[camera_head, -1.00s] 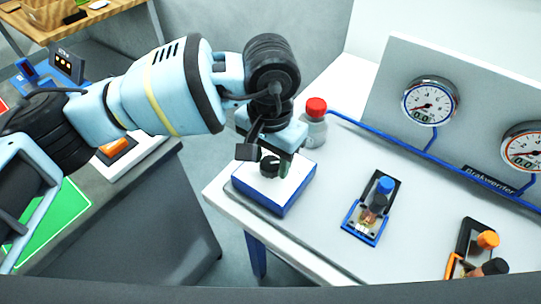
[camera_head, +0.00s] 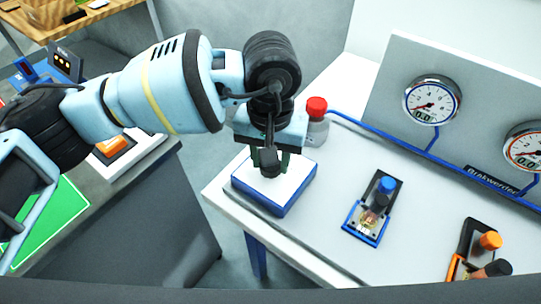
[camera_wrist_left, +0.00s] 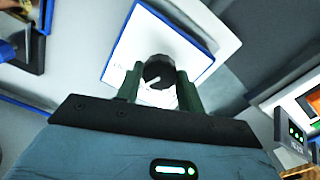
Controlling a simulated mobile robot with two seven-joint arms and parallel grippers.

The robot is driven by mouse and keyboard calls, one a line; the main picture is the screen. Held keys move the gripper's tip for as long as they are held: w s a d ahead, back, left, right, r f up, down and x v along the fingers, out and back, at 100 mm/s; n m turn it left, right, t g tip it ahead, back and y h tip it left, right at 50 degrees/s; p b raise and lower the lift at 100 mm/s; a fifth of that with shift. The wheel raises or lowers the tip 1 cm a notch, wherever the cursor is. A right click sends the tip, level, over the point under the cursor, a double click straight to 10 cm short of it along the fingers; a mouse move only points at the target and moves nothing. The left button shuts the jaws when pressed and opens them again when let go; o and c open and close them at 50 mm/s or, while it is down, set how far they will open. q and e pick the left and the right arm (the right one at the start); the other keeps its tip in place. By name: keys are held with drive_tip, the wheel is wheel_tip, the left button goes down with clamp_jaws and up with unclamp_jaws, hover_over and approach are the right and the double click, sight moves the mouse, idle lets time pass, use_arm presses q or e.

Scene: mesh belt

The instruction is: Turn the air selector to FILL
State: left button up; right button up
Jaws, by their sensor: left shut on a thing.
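The air selector is a round black knob (camera_wrist_left: 158,72) with a pale pointer line, on a white-topped blue box (camera_head: 285,205) at the table's near left corner. My left gripper (camera_head: 270,165) points down over the box and is shut on the knob. In the left wrist view its two dark green fingers (camera_wrist_left: 160,88) stand on either side of the knob. In the head view the gripper hides most of the knob. The lettering beside the knob is partly covered and too small to read. My right gripper is not in view.
A blue-knobbed valve (camera_head: 384,190) and an orange-knobbed one (camera_head: 488,241) sit to the right. Two gauges, the nearer one (camera_head: 432,101) reading 0.0, are on the back panel. A blue pipe (camera_head: 375,127) runs along the table.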

use_arm(q)
drive_tip(key=n, duration=0.6)
drive_tip(key=shift+r+n, duration=0.1)
drive_tip(key=shift+n, duration=0.2)
drive_tip(key=n+p, duration=0.1)
drive_tip(key=n, duration=0.3)
drive_tip(key=shift+w+n+p, duration=0.1)
drive_tip(key=shift+n+p, duration=0.4)
drive_tip(key=shift+n, duration=1.1)
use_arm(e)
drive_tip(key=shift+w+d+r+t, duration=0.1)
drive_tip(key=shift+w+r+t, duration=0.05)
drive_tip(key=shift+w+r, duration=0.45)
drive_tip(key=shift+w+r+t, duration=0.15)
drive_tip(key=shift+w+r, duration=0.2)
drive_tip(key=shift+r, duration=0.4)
use_arm(q)
drive_tip(key=o, duration=1)
